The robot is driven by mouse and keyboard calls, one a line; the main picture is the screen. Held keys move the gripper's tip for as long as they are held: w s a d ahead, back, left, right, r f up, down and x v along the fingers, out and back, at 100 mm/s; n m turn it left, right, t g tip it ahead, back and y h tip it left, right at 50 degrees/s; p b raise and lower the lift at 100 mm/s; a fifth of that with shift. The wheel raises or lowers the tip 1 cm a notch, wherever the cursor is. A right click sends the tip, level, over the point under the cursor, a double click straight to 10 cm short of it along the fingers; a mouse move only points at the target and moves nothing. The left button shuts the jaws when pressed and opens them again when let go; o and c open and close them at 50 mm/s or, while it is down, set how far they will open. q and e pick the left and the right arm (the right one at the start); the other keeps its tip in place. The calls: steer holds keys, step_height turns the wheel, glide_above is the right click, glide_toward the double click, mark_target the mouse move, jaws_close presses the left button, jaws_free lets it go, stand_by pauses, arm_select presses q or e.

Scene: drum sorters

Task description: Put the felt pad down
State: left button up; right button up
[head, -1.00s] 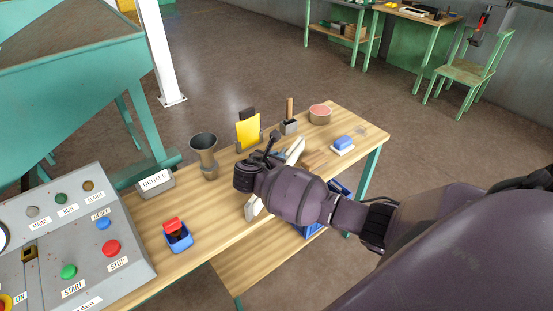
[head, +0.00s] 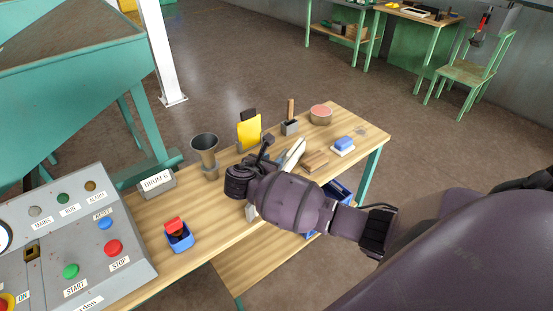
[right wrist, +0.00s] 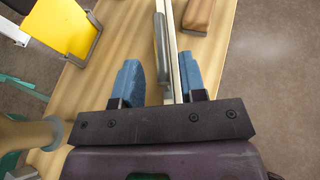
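I cannot pick out a felt pad for certain in either view. My right gripper (right wrist: 162,85) shows two blue fingertips standing apart. A long white strip (right wrist: 172,60) with a dark grey piece (right wrist: 160,45) beside it runs between and past them, nearer the right fingertip. I cannot tell whether it touches a finger; neither finger appears closed on it. In the head view the strip (head: 293,152) lies at the far side of my right wrist, which hides most of the gripper. My left gripper is not in view.
A control panel (head: 85,235) stands left.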

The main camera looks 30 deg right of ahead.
steer(key=v, duration=0.8)
stand_by(0.4)
